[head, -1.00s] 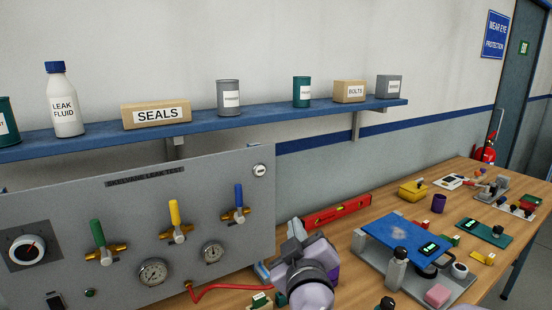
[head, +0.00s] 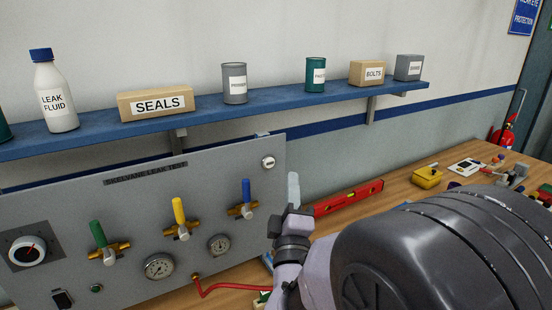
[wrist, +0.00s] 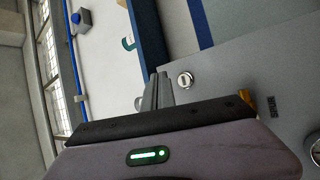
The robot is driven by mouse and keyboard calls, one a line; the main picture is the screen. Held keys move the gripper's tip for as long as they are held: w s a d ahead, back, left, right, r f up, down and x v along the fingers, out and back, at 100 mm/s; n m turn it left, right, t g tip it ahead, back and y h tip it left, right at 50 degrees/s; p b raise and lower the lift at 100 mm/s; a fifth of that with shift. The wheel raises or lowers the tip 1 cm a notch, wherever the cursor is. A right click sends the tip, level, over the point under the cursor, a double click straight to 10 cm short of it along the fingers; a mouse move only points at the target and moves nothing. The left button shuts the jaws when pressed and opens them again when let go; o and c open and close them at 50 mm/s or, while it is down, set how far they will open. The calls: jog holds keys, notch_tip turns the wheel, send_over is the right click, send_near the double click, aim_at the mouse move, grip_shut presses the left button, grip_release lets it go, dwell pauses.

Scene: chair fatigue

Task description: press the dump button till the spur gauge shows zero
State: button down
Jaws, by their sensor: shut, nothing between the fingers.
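A grey leak test panel (head: 140,172) stands at the left in the head view. A small round white fitting with a dark mark (head: 268,162) is at its top right corner; it also shows in the wrist view (wrist: 185,79). A small green button (head: 96,289) is low on the panel. Two round gauges sit below the valves, one larger (head: 159,267) and one smaller (head: 219,245). I cannot tell which is the spur gauge, nor read their needles. My gripper (head: 293,178) is shut and empty, its fingers just right of the panel's edge; they also show in the wrist view (wrist: 161,78).
Green (head: 97,236), yellow (head: 179,212) and blue (head: 246,192) valve handles stick out of the panel. A red hose (head: 230,287) runs from its lower edge. A shelf (head: 200,115) holds bottles and boxes above. A red level (head: 345,197) lies on the bench behind my arm.

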aim_at(270, 163)
jog(key=shift+w+a+p, duration=0.2)
jog(key=shift+w+a, duration=0.35)
jog(key=shift+w, duration=0.3)
jog(key=shift+w+a+p, duration=0.2)
jog(key=shift+w+a, duration=0.4)
jog(key=shift+w, duration=0.25)
jog(key=shift+w+a+p, duration=0.2)
jog(key=shift+w+a, duration=0.35)
jog(key=shift+w, duration=0.3)
jog(key=shift+w+a+b, duration=0.25)
jog(key=shift+w+b, duration=0.1)
jog(key=shift+w+a, duration=0.15)
jog(key=shift+w, duration=0.15)
dwell(0.6)
jog(key=shift+b, duration=0.35)
jog(key=shift+s+d+b, duration=0.4)
jog(key=shift+s+b, duration=0.2)
jog(key=shift+s, duration=0.05)
